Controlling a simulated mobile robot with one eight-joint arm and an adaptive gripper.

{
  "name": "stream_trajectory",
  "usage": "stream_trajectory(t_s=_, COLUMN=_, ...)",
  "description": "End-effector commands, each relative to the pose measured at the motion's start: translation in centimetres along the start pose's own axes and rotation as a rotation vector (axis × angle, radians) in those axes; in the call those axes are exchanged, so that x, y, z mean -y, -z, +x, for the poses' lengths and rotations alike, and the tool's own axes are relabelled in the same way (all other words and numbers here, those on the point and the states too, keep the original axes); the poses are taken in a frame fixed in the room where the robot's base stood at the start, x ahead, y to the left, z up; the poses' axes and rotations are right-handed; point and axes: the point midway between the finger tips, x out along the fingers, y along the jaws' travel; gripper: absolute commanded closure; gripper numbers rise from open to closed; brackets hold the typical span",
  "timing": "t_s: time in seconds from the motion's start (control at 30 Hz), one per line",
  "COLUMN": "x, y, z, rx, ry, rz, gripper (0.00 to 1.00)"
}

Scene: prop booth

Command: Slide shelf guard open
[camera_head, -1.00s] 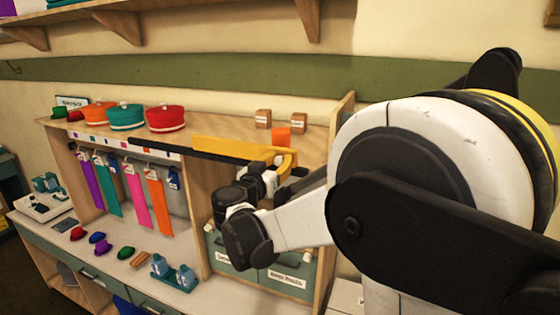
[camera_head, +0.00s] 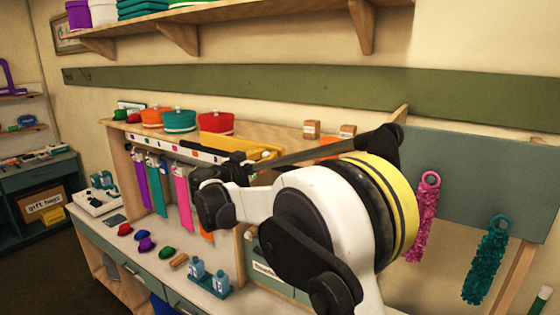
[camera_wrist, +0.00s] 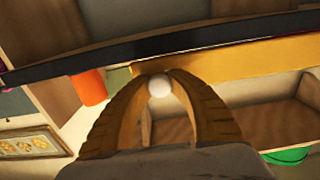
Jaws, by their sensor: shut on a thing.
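The shelf guard is a yellow panel (camera_head: 262,148) on a dark rail along the front of the upper shelf. It also fills the upper right of the wrist view (camera_wrist: 240,60), below the dark rail (camera_wrist: 130,56). A small white round knob (camera_wrist: 159,87) sits at the panel's lower edge. My gripper (camera_wrist: 160,77) is shut on this knob, its two yellow-brown fingers closed around it. In the head view my arm hides the knob and part of the guard. To the right, the dark rail (camera_head: 320,150) shows without the yellow panel in front.
Orange, teal and red round lidded items (camera_head: 216,122) stand on the shelf, left of and behind the guard. Small boxes (camera_head: 311,129) and an orange cup (camera_wrist: 90,87) are to the right. Coloured ribbons (camera_head: 160,186) hang below.

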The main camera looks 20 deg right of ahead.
Motion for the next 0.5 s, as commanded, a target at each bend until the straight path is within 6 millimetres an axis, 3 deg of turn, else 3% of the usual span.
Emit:
stream_trajectory(t_s=0.4, x=0.56, y=-0.10, z=-0.12, rx=0.002, ry=0.002, rz=0.001, gripper=1.00)
stream_trajectory(t_s=0.43, x=0.55, y=-0.10, z=-0.13, rx=0.002, ry=0.002, rz=0.001, gripper=0.73)
stream_trajectory(t_s=0.5, x=0.55, y=-0.09, z=-0.12, rx=0.002, ry=0.002, rz=0.001, gripper=0.53)
